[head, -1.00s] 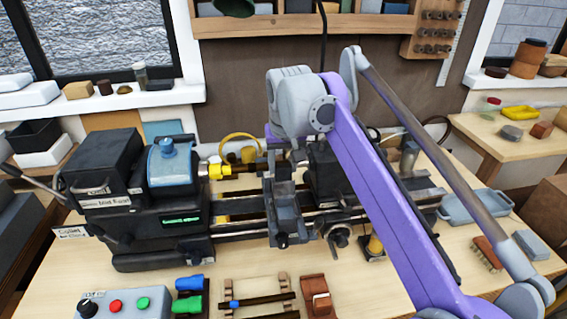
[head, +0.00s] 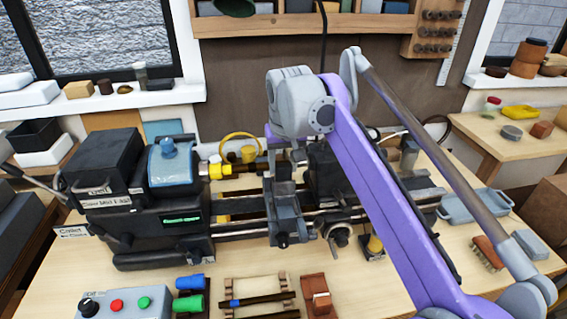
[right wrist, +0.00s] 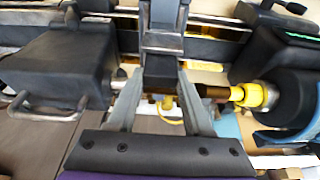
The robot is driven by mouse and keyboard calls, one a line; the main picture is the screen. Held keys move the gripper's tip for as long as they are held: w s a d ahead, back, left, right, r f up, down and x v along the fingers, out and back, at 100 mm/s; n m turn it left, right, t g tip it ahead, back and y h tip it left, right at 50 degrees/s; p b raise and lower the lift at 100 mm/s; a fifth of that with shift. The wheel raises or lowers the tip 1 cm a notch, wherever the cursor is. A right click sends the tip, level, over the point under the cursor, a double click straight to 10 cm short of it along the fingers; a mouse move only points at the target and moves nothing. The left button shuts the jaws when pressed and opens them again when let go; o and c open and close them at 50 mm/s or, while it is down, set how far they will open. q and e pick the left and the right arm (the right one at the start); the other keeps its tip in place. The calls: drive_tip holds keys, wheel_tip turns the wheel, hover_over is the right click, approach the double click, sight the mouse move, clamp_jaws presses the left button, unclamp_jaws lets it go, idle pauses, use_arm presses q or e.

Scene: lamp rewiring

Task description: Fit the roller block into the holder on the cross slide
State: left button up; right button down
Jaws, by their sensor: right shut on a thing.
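The lathe's cross slide (head: 284,222) stands across the bed rails in the middle of the head view. In the right wrist view the dark grey slide (right wrist: 163,25) runs up from between my fingers. My right gripper (head: 284,152) is over the rear part of the slide, beneath my grey wrist. In the right wrist view my right gripper (right wrist: 161,80) is shut on a small dark piece, taken as the roller block, at the slide's holder. The block's outline merges with the dark holder, so I cannot tell how deep it sits. My left gripper is out of view.
The headstock (head: 160,215) with a brass-coloured chuck and dark bar (head: 245,170) is left of the gripper. The tailstock (head: 325,172) is close on the right. A wooden rack with bars (head: 258,300), a red-brown stand (head: 314,285) and a button box (head: 125,304) lie in front.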

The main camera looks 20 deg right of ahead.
drive_tip(key=shift+f+b, duration=0.5)
drive_tip(key=shift+f, duration=0.7)
idle(0.6)
drive_tip(key=shift+c, duration=1.1)
unclamp_jaws()
drive_tip(key=p+v, duration=0.1)
drive_tip(key=v, duration=0.9)
drive_tip(key=shift+s+r, duration=0.15)
drive_tip(key=shift+r, duration=0.25)
